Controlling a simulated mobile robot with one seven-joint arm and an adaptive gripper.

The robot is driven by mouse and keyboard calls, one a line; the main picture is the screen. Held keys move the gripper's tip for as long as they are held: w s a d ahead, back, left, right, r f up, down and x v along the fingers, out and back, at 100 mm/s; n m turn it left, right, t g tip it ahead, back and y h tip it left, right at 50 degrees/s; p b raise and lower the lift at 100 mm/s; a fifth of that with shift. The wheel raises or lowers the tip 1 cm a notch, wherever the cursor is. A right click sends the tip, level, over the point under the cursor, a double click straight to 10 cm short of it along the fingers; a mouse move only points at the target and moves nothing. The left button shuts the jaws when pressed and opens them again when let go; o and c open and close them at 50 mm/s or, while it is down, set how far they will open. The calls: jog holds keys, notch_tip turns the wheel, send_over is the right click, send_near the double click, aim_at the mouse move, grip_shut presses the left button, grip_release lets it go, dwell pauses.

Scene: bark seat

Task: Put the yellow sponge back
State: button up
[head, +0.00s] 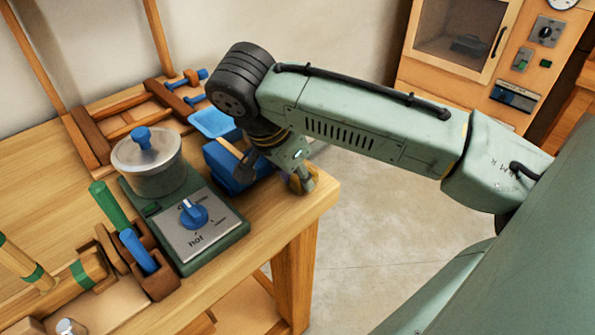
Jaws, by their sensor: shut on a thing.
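My gripper (302,178) is at the right end of the workbench, close to its corner. It is shut on a small yellow-brown piece (295,185), which looks like the yellow sponge; the fingers hide most of it. I cannot tell whether the piece touches the bench top. An open blue box (220,168) stands just left of my gripper, partly hidden by the wrist. A light blue flat part (210,123), perhaps its lid, shows behind the box.
A hot plate (175,235) with a blue knob carries a lidded metal pot (148,165). A wooden holder (155,280) with green and blue handles stands to its left. Wooden clamps (130,115) lie behind. A wooden cabinet (415,75) stands beyond the open floor.

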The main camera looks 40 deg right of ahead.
jog(key=shift+r, duration=0.1)
jog(key=shift+f, duration=0.25)
jog(key=o, duration=1)
jog(key=shift+r, duration=0.1)
jog(key=shift+o, duration=0.2)
jog(key=shift+r, duration=0.25)
jog(key=b+v, duration=0.1)
jog(key=v, duration=1)
jog(key=shift+a+r, duration=0.15)
jog(key=shift+r, duration=0.25)
